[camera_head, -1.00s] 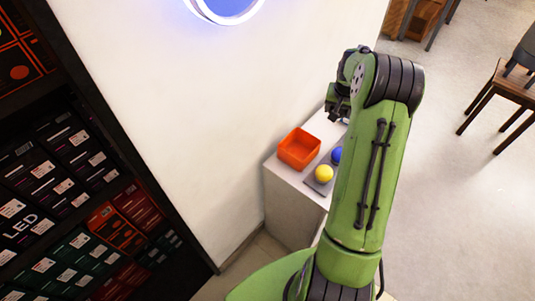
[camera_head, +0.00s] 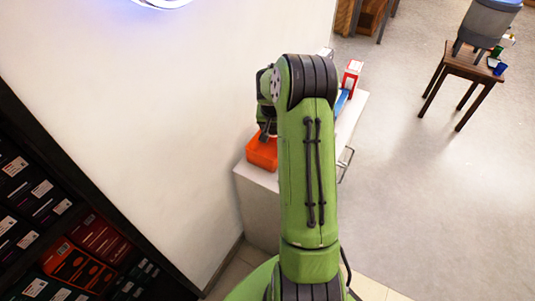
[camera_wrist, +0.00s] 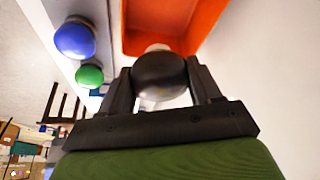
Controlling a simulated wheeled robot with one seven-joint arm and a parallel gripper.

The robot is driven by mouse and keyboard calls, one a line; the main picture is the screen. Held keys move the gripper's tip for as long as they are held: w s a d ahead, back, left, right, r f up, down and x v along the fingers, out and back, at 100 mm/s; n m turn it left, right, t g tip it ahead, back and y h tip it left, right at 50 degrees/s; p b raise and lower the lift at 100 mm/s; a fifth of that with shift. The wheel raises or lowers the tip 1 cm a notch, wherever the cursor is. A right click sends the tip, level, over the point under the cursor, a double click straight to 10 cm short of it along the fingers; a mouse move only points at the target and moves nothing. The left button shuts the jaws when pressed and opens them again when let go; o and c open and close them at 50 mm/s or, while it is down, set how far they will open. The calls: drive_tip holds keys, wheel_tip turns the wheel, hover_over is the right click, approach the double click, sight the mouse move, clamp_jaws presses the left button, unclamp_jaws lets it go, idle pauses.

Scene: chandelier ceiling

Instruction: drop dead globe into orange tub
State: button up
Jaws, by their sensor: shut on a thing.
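My gripper (camera_wrist: 162,84) is shut on a dark, blackened globe (camera_wrist: 160,72) with a pale end, seen between the fingers in the wrist view. The orange tub (camera_wrist: 213,20) lies just beyond the globe in that view, and its open inside faces me. In the head view the orange tub (camera_head: 262,155) sits on the near end of a white counter. My gripper (camera_head: 266,132) is at the tub there, partly hidden by my green arm, and the globe cannot be made out. I cannot tell the exact height of the globe over the tub.
A blue globe (camera_wrist: 75,38) and a green globe (camera_wrist: 89,76) stand left of the tub in the wrist view. A red and white box (camera_head: 351,74) is farther along the counter (camera_head: 350,118). A wall borders the tub's left. A wooden stool (camera_head: 470,62) stands at right.

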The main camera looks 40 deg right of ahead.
drive_tip(key=shift+r, duration=0.1)
drive_tip(key=o, duration=1.2)
drive_tip(key=shift+r, duration=0.1)
drive_tip(key=p+v, duration=0.3)
drive_tip(key=v, duration=1.2)
drive_tip(key=shift+s+a+r, duration=0.15)
drive_tip(key=shift+s+r, duration=0.05)
